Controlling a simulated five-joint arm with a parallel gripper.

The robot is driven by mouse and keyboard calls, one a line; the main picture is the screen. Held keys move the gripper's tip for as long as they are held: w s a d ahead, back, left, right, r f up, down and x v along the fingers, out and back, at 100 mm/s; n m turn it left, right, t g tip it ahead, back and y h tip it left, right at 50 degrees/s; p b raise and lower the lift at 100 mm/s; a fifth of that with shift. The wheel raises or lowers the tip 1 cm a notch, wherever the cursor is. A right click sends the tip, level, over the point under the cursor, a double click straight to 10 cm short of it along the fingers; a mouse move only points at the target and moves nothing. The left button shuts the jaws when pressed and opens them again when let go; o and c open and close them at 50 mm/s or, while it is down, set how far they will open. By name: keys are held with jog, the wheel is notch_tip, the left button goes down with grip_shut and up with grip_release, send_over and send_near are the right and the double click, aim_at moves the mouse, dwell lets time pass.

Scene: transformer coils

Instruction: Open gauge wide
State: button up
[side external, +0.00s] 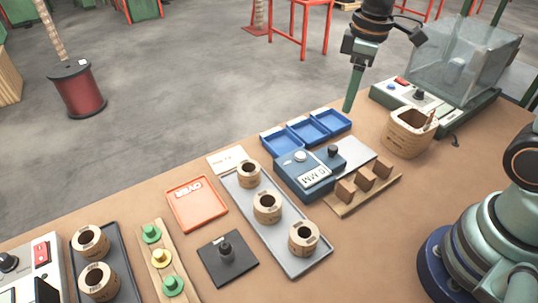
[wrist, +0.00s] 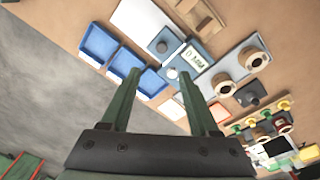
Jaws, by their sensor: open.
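The gauge (side external: 303,177) is a blue box with a numeric display marked MM and a pale round button on top. Beside it is a smaller blue block with a black knob (side external: 332,151), close against the box, on a pale flat plate (side external: 362,152). In the wrist view the gauge display (wrist: 194,56) and the black knob (wrist: 162,46) lie beyond my fingertips. My gripper (side external: 350,95) hangs in the air above and behind the blue trays, away from the gauge. In the wrist view my gripper (wrist: 160,72) has its two green fingers apart with nothing between them.
Three blue trays (side external: 318,133) stand behind the gauge. A wooden rack with blocks (side external: 347,206) is in front. A grey tray (side external: 292,262) holds three coils. A cardboard tub (side external: 408,135) and a machine with a clear guard (side external: 465,60) stand right. An orange OVER tray (side external: 183,217) is left.

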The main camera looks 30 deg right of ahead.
aim_at(334, 147)
jog(key=shift+n+g, duration=0.5)
jog(key=shift+n, duration=0.3)
jog(key=f, duration=0.4)
jog(key=w+f, duration=0.1)
jog(key=f, duration=0.9)
jog(key=shift+w+a+f, duration=0.15)
jog(key=shift+a+f, duration=0.05)
jog(key=shift+f, duration=0.05)
grip_shut()
dwell(0.3)
